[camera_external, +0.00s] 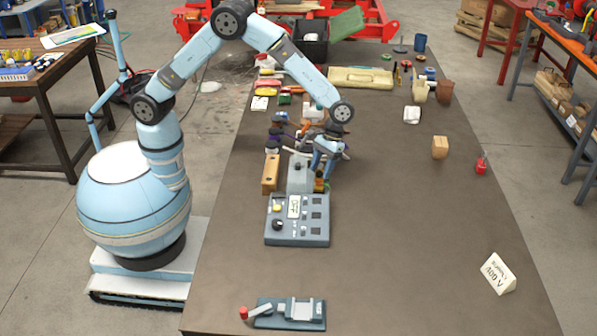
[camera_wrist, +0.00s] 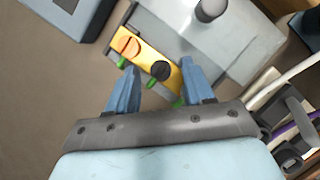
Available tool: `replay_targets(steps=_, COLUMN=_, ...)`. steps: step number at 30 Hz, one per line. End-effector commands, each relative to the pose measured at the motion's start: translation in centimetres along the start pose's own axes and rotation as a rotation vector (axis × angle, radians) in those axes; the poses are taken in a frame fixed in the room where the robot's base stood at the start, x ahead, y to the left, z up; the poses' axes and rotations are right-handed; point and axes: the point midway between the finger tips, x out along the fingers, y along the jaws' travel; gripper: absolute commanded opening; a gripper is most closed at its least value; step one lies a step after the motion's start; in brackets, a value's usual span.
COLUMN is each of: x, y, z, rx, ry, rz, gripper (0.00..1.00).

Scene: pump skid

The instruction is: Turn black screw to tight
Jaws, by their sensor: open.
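The black screw (camera_wrist: 160,71) is a round black head on a yellow plate, seen in the wrist view. An orange screw (camera_wrist: 129,45) with a slot sits on the same yellow plate (camera_wrist: 145,57). The plate is on the side of a grey housing (camera_wrist: 215,45). My gripper (camera_wrist: 158,64) is open, with its two blue fingers apart. The black screw appears between the fingertips, nearer the right finger; I cannot tell the remaining distance to it. In the external view my gripper (camera_external: 324,174) points down beside the grey housing (camera_external: 300,175), and the screw is too small to make out.
A grey control panel (camera_external: 297,230) stands in front of the housing. A wooden block (camera_external: 270,174) is on its left. Cables and hoses (camera_external: 290,130) lie behind. A clamp device (camera_external: 290,313) is at the front. The bench's right middle (camera_external: 420,230) is clear.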

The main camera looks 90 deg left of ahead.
Motion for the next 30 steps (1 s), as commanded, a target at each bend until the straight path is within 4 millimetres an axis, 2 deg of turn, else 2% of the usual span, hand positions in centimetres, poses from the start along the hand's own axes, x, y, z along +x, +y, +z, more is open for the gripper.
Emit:
replay_targets(steps=13, x=0.0, y=-0.5, z=0.3, rx=-0.577, ry=0.000, rz=0.240, gripper=0.52)
replay_targets(steps=30, x=-8.9, y=-2.4, z=0.7, rx=-0.559, ry=0.001, rz=0.235, gripper=0.52)
